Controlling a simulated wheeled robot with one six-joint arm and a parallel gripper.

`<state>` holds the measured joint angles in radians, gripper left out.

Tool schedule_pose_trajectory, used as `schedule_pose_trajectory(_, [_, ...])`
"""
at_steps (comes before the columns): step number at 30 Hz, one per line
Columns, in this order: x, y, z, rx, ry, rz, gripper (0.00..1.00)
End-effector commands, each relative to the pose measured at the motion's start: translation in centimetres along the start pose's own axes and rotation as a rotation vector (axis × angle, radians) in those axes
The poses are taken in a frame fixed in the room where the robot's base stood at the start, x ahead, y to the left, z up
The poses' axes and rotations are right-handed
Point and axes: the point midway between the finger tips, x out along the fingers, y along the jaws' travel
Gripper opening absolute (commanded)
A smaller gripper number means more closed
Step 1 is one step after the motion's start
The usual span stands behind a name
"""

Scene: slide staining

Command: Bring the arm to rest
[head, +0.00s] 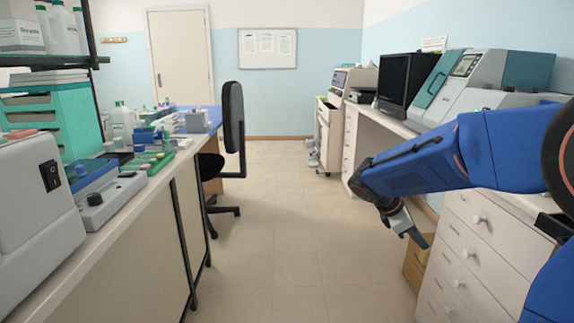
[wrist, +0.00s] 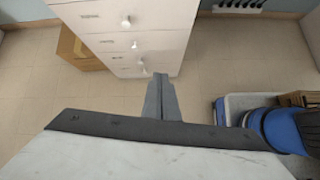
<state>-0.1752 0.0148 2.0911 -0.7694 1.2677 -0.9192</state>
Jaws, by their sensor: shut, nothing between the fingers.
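My blue arm (head: 430,155) reaches in from the right edge of the head view. It is bent, with its end over the aisle in front of the right-hand drawers. My gripper (head: 424,243) points down and to the right in the head view, near the drawer cabinet. In the wrist view my gripper's fingers (wrist: 161,78) are together, with nothing between them. No object is held. The fingertips overlap the foot of the white drawer cabinet in the wrist view; whether they are close to it I cannot tell.
A white drawer cabinet (head: 478,252) stands at the right, with a cardboard box (head: 415,262) beside it. A left bench (head: 120,235) carries lab equipment. A black chair (head: 233,115) stands at that side. The tiled floor (head: 290,215) between is clear.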

Motion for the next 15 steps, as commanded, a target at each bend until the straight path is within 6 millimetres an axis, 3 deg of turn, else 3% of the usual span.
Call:
schedule_pose_trajectory(8, [-0.8, -4.8, 1.1, 0.214, 0.118, -0.013, 0.00])
schedule_pose_trajectory(15, [-1.8, -10.9, 1.5, 0.505, 0.275, -0.048, 0.00])
